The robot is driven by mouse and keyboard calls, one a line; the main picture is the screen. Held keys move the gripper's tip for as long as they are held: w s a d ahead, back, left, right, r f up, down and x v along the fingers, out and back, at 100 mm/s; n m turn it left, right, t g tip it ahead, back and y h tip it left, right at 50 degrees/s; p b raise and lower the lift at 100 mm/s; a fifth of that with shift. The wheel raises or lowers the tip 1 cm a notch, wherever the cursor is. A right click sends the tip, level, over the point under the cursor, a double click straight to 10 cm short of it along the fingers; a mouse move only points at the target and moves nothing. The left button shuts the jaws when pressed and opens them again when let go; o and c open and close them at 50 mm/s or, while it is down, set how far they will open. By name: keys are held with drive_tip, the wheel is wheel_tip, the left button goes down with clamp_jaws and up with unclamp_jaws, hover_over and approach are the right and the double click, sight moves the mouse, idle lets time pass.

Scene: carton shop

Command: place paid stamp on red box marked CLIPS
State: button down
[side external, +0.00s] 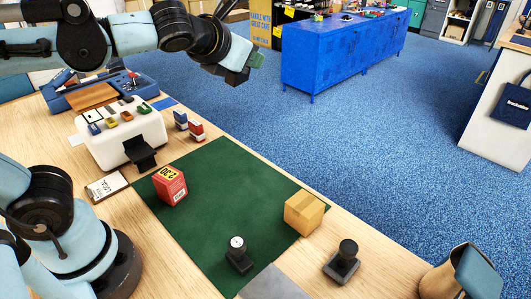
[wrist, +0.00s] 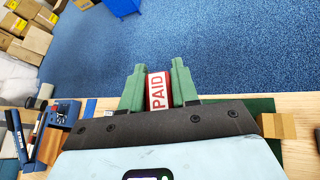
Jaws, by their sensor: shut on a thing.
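My gripper (side external: 252,64) is raised high at the back of the table, left of the blue cabinet in the side view. In the wrist view its green fingers (wrist: 158,75) are shut on the paid stamp (wrist: 158,92), a red-and-white block lettered PAID. In the side view the stamp cannot be made out at the gripper. The red box (side external: 171,187) stands upright on the green mat (side external: 220,180), well below and to the left of my gripper. It has a yellow patch with large digits; CLIPS is not readable. The red box is not seen in the wrist view.
A cardboard box (side external: 304,212) sits on the mat's right edge. The mat's middle is clear.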

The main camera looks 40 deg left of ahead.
drive_tip(key=shift+r+h, duration=0.3)
drive_tip(key=shift+r, duration=0.5)
drive_tip(key=s+a+f+n+g+y, duration=0.4)
drive_tip(key=a+f+n+g, duration=0.3)
drive_tip(key=a+f+n, duration=0.1)
drive_tip(key=s+a+f+n+g+y, duration=0.4)
drive_tip(key=a+f+n+g, duration=0.4)
drive_tip(key=a+f+n, duration=0.1)
drive_tip(key=shift+a+n+y, duration=0.3)
drive_tip(key=shift+a, duration=0.05)
drive_tip(key=shift+w+f, duration=0.1)
drive_tip(key=shift+f, duration=4.75)
